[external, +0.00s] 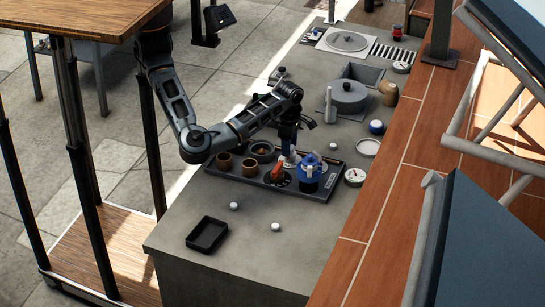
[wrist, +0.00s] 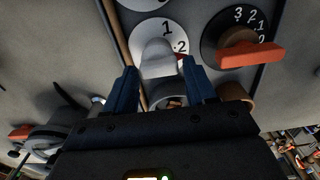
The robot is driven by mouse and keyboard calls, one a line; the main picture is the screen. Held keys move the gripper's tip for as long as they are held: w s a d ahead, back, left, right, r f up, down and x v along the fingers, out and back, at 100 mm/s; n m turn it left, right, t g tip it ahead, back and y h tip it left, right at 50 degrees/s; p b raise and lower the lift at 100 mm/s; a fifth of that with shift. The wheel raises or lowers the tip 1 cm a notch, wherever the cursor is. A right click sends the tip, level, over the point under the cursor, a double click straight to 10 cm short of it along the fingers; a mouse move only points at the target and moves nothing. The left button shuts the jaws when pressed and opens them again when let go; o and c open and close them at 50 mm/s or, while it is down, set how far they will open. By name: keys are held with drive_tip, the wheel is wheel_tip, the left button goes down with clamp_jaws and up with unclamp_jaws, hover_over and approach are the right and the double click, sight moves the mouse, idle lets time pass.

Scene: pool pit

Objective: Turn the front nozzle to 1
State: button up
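A white dial (wrist: 166,30) with the numbers 1 and 2 carries a pale grey-white knob (wrist: 158,57). A small red mark shows at the knob's right, near the 2. My gripper (wrist: 162,70) is open, with its blue fingers on either side of the knob and gaps visible beside it. In the external view, my gripper (external: 289,148) points down over the dark panel (external: 237,178), and the white dial is mostly hidden beneath it. I cannot tell which control is the front nozzle.
An orange handle (wrist: 250,55) on a black dial marked 3, 2, 1, 0 stands close at right. A blue pot-like item (external: 310,172) and brown cups (external: 249,167) share the panel. A black tray (external: 207,234) and two white knobs lie in front, with bare counter around.

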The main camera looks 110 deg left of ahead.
drive_tip(key=c, duration=0.7)
drive_tip(key=shift+c, duration=0.2)
drive_tip(key=n+b, duration=0.1)
drive_tip(key=b, duration=0.1)
drive_tip(key=n+b, duration=0.1)
drive_tip(key=b, duration=0.1)
drive_tip(key=shift+w+d+f+n, duration=0.1)
drive_tip(key=shift+f+n, duration=0.15)
drive_tip(key=shift+n, duration=0.05)
drive_tip(key=n+b, duration=0.3)
drive_tip(key=b, duration=0.1)
drive_tip(key=shift+b, duration=0.35)
drive_tip(key=n+b, duration=0.3)
drive_tip(key=shift+n+b, duration=0.3)
drive_tip(key=shift+b, duration=0.05)
drive_tip(key=shift+w+r+n+b, duration=0.1)
drive_tip(key=shift+r+n+b, duration=0.15)
drive_tip(key=shift+n+b, duration=0.95)
